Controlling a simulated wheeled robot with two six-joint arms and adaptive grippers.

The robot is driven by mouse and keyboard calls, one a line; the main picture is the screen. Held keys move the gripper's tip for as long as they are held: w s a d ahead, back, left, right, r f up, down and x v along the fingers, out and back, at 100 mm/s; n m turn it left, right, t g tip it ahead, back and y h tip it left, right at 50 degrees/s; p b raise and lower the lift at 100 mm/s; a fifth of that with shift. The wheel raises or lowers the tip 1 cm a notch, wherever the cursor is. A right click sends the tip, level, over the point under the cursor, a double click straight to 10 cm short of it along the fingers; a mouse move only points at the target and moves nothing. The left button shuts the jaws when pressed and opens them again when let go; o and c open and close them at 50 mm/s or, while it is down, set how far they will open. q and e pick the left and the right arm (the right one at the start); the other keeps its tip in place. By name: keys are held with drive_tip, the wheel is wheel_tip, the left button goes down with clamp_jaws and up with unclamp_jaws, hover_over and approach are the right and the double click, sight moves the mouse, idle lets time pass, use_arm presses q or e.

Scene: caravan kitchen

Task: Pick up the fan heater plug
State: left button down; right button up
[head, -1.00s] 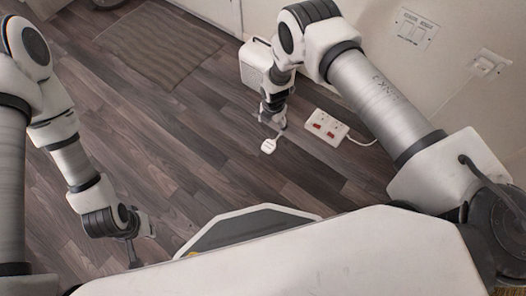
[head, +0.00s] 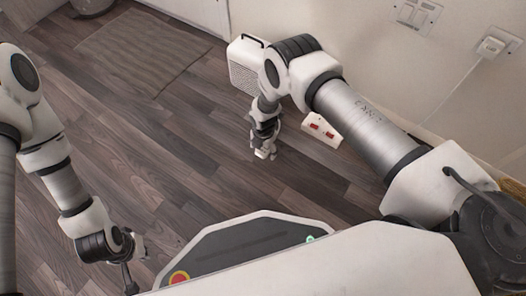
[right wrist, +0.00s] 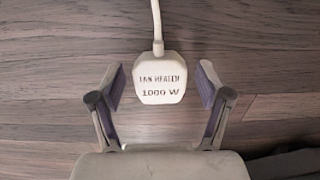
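The white fan heater plug (right wrist: 160,84), labelled "FAN HEATER 1000 W", lies on the floor with its cable running up in the right wrist view. My right gripper (right wrist: 160,88) is open around it, with a finger on each side and a visible gap to each. In the head view the plug (head: 264,153) shows just below my right gripper (head: 263,146). The fan heater (head: 243,68) is a white box behind my right arm. My left gripper (head: 130,276) hangs over the floor at lower left; its fingers are too small to read.
A white power strip (head: 320,130) with red switches lies right of my right gripper, partly behind my arm. Wall sockets (head: 497,44) with a plugged-in cable are at upper right. A grey mat (head: 145,50) lies at the back. The middle floor is clear.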

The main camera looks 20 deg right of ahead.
drive_tip(key=c, duration=0.9)
